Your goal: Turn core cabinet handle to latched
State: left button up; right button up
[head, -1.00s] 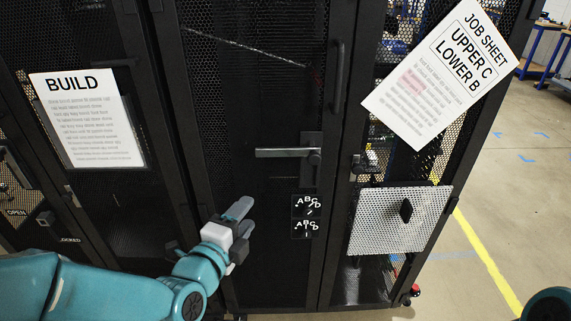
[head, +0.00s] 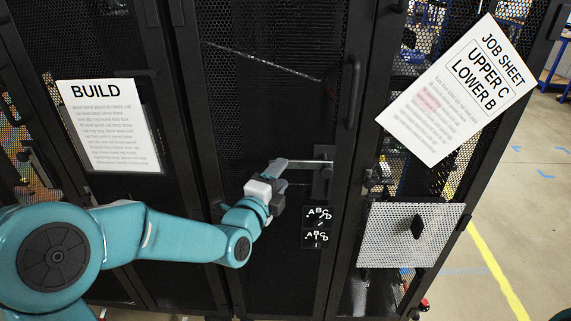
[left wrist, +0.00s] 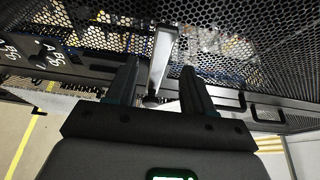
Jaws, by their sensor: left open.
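The core cabinet's black mesh door (head: 270,110) stands in the middle of the head view. Its silver lever handle (head: 312,162) lies level on a dark lock plate near the door's right edge. My left gripper (head: 282,170) is at the handle's left end and covers part of it. In the left wrist view the handle (left wrist: 161,58) runs between the two open, dark fingers of my left gripper (left wrist: 157,85), with gaps visible on both sides. My right gripper is not in view.
Two black ABCD dial labels (head: 318,228) sit below the handle. A BUILD sheet (head: 108,125) hangs on the left cabinet door. A tilted job sheet (head: 440,95) and a perforated panel with a black knob (head: 410,235) are at right. Open floor lies at far right.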

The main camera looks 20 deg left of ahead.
aim_at(289, 166)
pick_arm(q)
jog(key=w, duration=0.3)
jog(key=shift+w+d, duration=0.2)
jog(key=shift+d, duration=0.1)
jog(key=shift+c, duration=0.3)
grip_shut()
jog(key=w+d+f+n+t+y+b, duration=0.1)
jog(key=d+f+n+y+b, duration=0.3)
jog(key=n+b, duration=0.7)
jog(key=w+d+f+n+t+y+b, duration=0.1)
jog(key=d+f+n+y+b, duration=0.3)
jog(key=n+b, duration=0.7)
jog(key=shift+w+d+f+t+b, duration=0.3)
jog(key=shift+d+f+t+b, duration=0.45)
jog(key=shift+b, duration=2.75)
jog(key=shift+a+r+n+t, duration=0.15)
jog(key=shift+n+t, duration=0.1)
jog(key=shift+n, duration=0.05)
